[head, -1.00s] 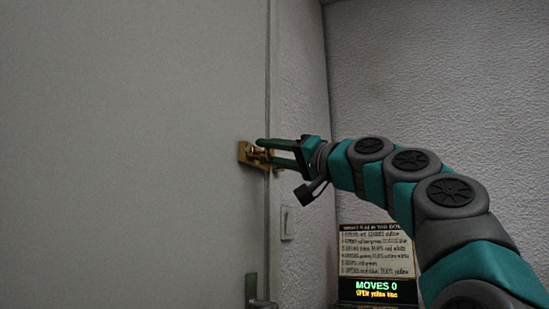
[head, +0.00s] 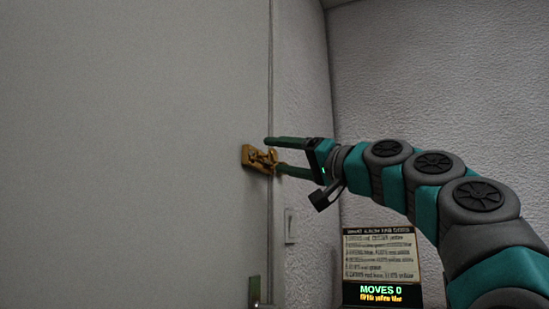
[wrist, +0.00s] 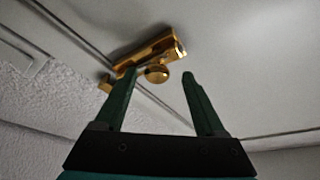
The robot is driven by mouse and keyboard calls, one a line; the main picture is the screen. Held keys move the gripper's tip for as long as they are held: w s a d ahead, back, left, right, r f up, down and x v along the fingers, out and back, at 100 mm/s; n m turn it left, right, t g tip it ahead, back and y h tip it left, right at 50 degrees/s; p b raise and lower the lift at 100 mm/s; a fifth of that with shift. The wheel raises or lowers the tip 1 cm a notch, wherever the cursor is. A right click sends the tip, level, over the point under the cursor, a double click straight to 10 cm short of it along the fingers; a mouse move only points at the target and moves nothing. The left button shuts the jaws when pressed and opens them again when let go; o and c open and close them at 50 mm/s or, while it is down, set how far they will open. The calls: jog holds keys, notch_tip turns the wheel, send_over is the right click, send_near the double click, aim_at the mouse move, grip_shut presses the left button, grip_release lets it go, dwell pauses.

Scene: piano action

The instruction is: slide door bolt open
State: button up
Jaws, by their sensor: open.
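The brass door bolt (head: 258,158) is mounted near the edge of the grey door (head: 140,150). In the wrist view the bolt (wrist: 150,52) shows its round knob (wrist: 157,73) hanging from the bar. My gripper (head: 272,155) is open beside the bolt, with its green fingers pointing left toward it. In the wrist view my gripper (wrist: 158,80) has the knob between the two finger lines, nearer the left finger. Whether a finger touches the knob or bolt cannot be told. No object is held.
A door handle (head: 256,292) is lower on the door edge. A light switch (head: 291,226) is on the wall right of the door.

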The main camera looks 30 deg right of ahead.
jog(key=shift+b+v, duration=0.3)
jog(key=shift+v, duration=2.45)
